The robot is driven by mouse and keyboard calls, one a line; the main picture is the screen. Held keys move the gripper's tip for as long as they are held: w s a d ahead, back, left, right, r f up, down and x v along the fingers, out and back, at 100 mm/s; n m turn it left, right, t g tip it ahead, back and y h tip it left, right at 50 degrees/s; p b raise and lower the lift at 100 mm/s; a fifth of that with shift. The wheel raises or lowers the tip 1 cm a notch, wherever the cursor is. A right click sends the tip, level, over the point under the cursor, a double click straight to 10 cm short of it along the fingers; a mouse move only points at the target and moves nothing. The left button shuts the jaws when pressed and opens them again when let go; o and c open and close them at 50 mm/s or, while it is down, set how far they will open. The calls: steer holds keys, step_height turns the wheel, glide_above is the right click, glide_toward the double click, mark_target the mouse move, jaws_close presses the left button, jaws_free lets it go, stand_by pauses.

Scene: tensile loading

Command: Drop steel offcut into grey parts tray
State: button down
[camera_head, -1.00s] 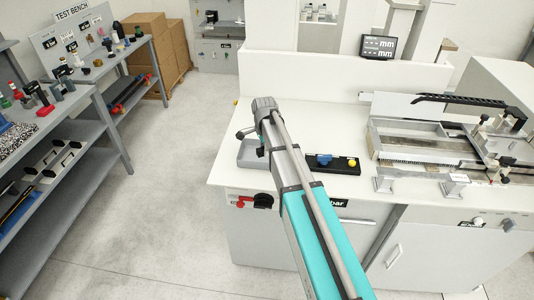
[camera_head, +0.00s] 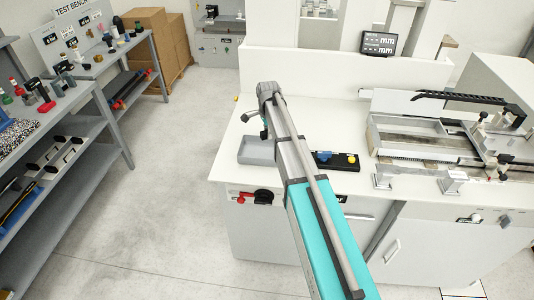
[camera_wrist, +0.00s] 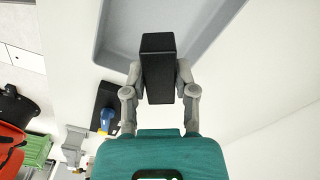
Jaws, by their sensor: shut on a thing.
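My gripper (camera_wrist: 158,88) is shut on a dark, near-black block, which I take as the steel offcut (camera_wrist: 158,70). The block sits between the two grey fingers in the wrist view. The grey parts tray (camera_wrist: 220,22) lies beyond it there, and the block overlaps the tray's near wall in the picture. In the head view the tray (camera_head: 256,152) stands on the white bench, left of my arm. My gripper (camera_head: 264,130) shows small there, just past the tray's far edge in the picture; its height above the bench is hard to tell.
A black holder (camera_head: 340,162) with blue and yellow items lies right of my arm. A testing fixture (camera_head: 440,140) fills the right of the white bench (camera_head: 300,112). A red and black switch (camera_head: 262,197) is on the bench front. The bench behind the tray is clear.

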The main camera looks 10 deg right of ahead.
steer(key=b, duration=0.6)
glide_above(268, 154)
steer(key=shift+w+f, duration=0.1)
steer(key=shift+f, duration=2.8)
steer(key=shift+c, duration=1.6)
jaws_free()
steer(key=shift+r+p, duration=0.1)
steer(key=shift+p, duration=0.25)
